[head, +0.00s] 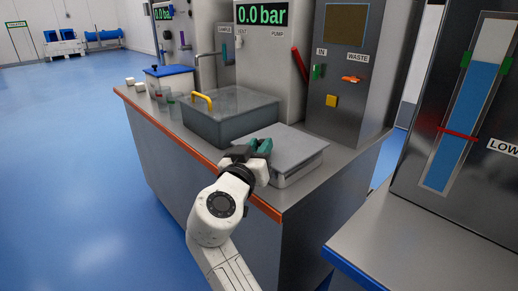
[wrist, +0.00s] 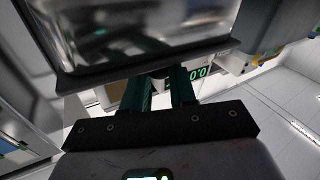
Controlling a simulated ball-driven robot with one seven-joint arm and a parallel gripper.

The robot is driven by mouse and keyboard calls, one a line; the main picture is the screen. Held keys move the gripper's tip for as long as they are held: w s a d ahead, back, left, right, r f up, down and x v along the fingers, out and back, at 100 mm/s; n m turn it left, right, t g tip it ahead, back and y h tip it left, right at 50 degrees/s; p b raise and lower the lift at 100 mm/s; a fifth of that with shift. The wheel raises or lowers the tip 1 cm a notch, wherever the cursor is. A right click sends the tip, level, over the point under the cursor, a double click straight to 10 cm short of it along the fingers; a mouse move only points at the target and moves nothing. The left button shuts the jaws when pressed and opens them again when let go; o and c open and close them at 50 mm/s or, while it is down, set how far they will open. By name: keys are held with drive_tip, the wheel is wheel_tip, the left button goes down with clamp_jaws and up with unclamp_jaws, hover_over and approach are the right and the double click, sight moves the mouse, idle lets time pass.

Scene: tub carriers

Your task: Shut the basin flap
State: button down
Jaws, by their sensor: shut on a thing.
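The basin flap (head: 285,147) is a flat grey plate over a low metal basin (head: 301,172) on the bench's near right end. It looks level or nearly so; I cannot tell whether any gap is left under it. My gripper (head: 260,147) has teal fingers and is at the flap's left edge, shut on that edge. In the wrist view, the fingers of my gripper (wrist: 160,88) meet the dark rim under a shiny metal body (wrist: 140,30). The exact contact is hidden.
A clear-lidded tub (head: 222,112) with a yellow handle (head: 203,100) stands just behind and left of the basin. Panels with a red lever (head: 300,65) rise behind. A second counter (head: 420,245) stands at the right front. The blue floor at left is free.

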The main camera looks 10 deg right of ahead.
drive_tip(key=c, duration=0.9)
unclamp_jaws()
drive_tip(key=shift+f, duration=0.2)
drive_tip(key=p+v, duration=0.1)
drive_tip(key=v, duration=0.9)
drive_tip(key=shift+s+a, duration=0.15)
drive_tip(key=shift+s, duration=0.2)
